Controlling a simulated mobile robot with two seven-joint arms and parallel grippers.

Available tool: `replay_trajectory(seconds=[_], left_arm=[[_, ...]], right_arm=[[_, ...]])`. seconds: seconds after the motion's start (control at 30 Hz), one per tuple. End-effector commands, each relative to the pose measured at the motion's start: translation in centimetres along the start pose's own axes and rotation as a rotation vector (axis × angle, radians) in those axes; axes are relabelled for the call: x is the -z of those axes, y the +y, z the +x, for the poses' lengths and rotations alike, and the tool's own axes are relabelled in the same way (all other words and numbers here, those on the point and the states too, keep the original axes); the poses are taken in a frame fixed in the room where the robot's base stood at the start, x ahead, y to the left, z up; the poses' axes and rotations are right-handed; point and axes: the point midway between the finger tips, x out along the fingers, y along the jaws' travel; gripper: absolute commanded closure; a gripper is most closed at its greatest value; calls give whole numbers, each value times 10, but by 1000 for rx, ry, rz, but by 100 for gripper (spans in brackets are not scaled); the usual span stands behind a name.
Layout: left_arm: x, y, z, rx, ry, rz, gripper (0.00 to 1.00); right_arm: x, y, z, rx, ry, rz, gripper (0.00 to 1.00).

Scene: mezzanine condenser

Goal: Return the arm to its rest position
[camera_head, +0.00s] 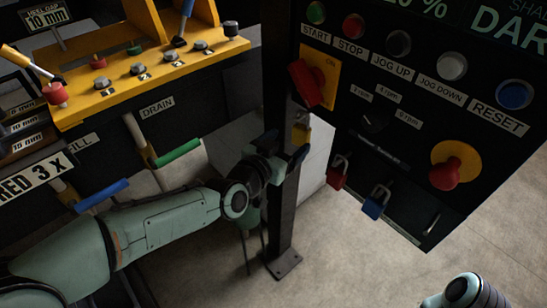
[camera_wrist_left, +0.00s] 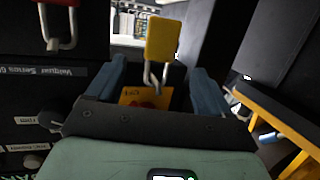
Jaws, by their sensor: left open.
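My left gripper (camera_head: 287,158) is in front of the post at the left edge of the control panel (camera_head: 400,215), its arm stretched in from the lower left. In the left wrist view its two blue-grey fingers (camera_wrist_left: 160,88) stand apart with nothing gripped. A yellow padlock (camera_head: 301,130) hangs below the red switch handle (camera_head: 305,83) on its yellow plate (camera_head: 324,70). In the left wrist view the padlock (camera_wrist_left: 162,40) shows just beyond and between the open fingertips, its shackle towards the yellow plate (camera_wrist_left: 131,96). A piece of my right arm shows at the lower right; its gripper is out of view.
A red padlock (camera_head: 338,171) and a blue padlock (camera_head: 376,202) hang under the panel, near a red emergency button (camera_head: 445,173). The floor below is clear.

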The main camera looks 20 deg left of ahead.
Motion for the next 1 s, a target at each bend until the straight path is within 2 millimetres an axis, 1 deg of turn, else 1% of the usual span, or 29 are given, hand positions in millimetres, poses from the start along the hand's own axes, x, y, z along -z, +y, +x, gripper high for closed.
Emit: replay_trajectory(seconds=[0.03,0.1,0.2,0.3,0.47,0.6,0.67,0.77,0.83,0.87,0.9,0.97,1.0], left_arm=[[-1,0,-12,2,2,2,19],[0,0,-24,1,3,1,19],[0,0,-39,0,3,2,19],[0,0,-50,0,1,0,19],[0,0,-58,0,0,0,19],[0,0,-58,-1,-2,0,19],[-5,0,-56,-1,-12,-5,19],[-30,-2,-44,-1,-71,-31,19],[-64,-5,-30,-1,-148,-66,19],[-83,-6,-24,1,-190,-86,19],[-111,-8,-16,3,-252,-117,19],[-157,-9,-8,9,-349,-166,19],[-188,-10,-6,14,-414,-201,19]], right_arm=[[-1,2,5,-1,-2,1,49],[-1,3,8,-1,-3,1,49],[-2,4,11,-2,-4,2,49],[-2,5,13,-2,-5,2,49],[-2,6,14,-2,-5,2,49],[-2,6,14,-2,-5,2,49],[-2,5,13,-2,-5,2,49],[-2,5,11,-2,-4,2,49],[-1,4,9,-1,-4,1,49],[-1,3,8,-1,-3,1,49],[-1,2,6,-1,-2,1,49],[0,1,3,0,-1,1,49],[0,0,1,0,0,0,49]])
